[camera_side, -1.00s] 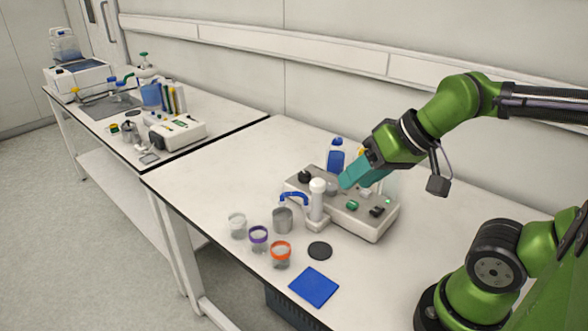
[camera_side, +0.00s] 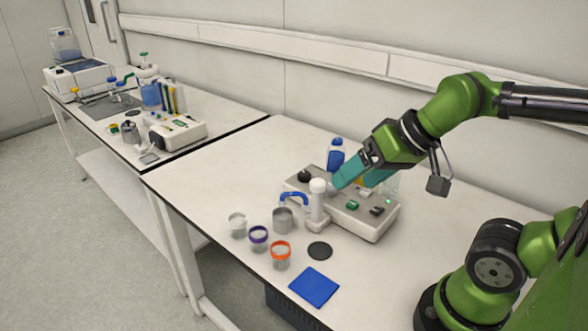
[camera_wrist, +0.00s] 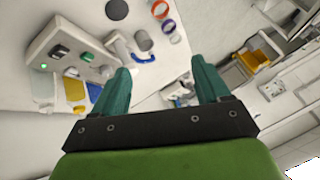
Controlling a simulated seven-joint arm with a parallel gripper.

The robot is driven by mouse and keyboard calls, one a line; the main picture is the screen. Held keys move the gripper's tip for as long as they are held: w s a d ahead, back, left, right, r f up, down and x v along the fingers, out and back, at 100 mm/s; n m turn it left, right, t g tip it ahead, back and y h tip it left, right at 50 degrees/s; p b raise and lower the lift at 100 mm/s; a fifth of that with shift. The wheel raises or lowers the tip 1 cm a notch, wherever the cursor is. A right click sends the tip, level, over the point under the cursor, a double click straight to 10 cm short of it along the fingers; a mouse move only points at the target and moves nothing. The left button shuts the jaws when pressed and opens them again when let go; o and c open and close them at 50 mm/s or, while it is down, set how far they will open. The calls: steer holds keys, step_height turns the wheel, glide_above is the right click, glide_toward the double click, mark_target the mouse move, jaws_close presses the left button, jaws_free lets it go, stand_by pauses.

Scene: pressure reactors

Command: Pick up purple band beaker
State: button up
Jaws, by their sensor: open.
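The purple band beaker (camera_side: 258,239) is a small clear cup with a purple ring. It stands upright on the table between a plain clear beaker with a pale rim (camera_side: 237,225) and an orange band beaker (camera_side: 280,254). In the wrist view the purple band beaker (camera_wrist: 169,26) shows near the top, just beyond the orange ring. My gripper (camera_side: 355,178) has teal fingers, spread apart and empty, above the grey-white reactor unit. It is behind and to the right of the beakers. In the wrist view my gripper (camera_wrist: 165,80) has a clear gap between its fingers.
The reactor unit (camera_side: 362,222), with knobs and a white column (camera_side: 317,200) with a blue handle, stands beside the beakers. A metal cup (camera_side: 283,220), black disc (camera_side: 319,250) and blue mat (camera_side: 314,287) are near. The table's left part is clear.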

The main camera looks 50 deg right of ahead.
steer(key=n+g+h, duration=0.2)
steer(key=n+g, duration=0.5)
glide_above(259, 239)
steer(key=d, duration=0.1)
step_height(259, 239, down, 8)
steer(key=w+r+n, duration=0.1)
steer(key=w, duration=0.1)
steer(key=f, duration=1.1)
steer(key=shift+s, duration=0.25)
steer(key=shift+w+d+f, duration=0.1)
steer(key=shift+d+f, duration=0.05)
steer(key=shift+f, duration=2.6)
steer(key=c, duration=1.1)
